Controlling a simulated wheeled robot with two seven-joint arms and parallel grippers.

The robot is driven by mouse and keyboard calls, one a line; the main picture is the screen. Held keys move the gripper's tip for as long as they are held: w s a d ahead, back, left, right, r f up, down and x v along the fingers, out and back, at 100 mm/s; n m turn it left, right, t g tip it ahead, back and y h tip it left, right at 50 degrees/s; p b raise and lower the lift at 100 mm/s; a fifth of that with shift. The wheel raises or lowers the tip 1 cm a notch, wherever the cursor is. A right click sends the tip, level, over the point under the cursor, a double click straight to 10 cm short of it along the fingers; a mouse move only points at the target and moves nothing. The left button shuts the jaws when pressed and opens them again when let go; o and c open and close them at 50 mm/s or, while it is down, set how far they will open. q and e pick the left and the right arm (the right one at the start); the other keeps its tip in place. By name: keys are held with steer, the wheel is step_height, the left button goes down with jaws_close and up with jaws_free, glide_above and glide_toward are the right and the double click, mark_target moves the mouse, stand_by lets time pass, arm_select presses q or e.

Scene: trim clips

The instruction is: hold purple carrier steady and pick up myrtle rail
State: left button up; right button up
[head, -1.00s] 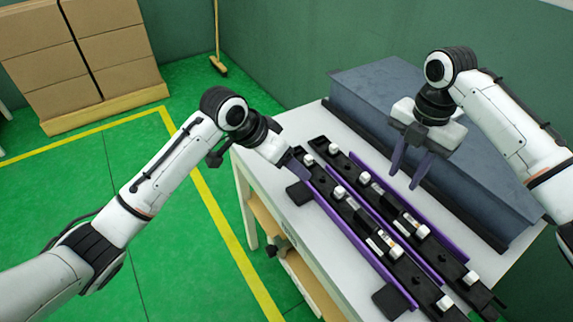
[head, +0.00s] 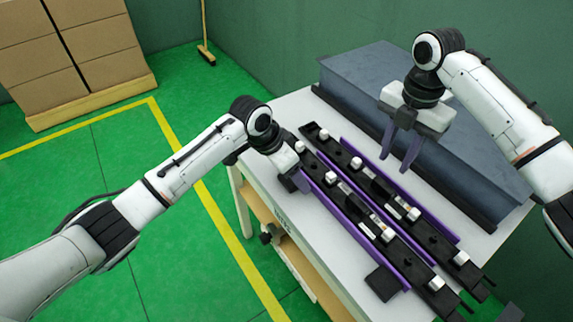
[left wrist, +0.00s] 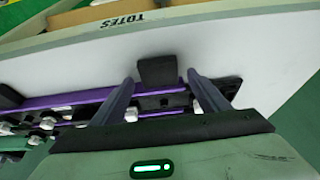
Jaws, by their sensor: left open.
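The purple carrier (head: 349,226) lies lengthwise on the white table; its purple edge also shows in the left wrist view (left wrist: 60,103). Two long black rails with white clips lie along it, a near one (head: 405,263) and a far one (head: 432,233). I cannot tell by colour which is the myrtle rail. My left gripper (head: 300,184) is open at the carrier's near edge, toward its far end. In the left wrist view its fingers (left wrist: 165,92) stand either side of a dark block (left wrist: 157,72) on that edge. My right gripper (head: 397,160) is open and empty, above the carrier's far side.
A long blue-grey box (head: 380,80) stands along the back of the white table (head: 292,107). A black pad (head: 382,284) sits at the carrier's near edge. Cardboard boxes (head: 75,55) and a broom (head: 205,45) stand away on the green floor.

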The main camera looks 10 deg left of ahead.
arm_select(q)
steer(key=shift+f, duration=0.2)
steer(key=c, duration=1.3)
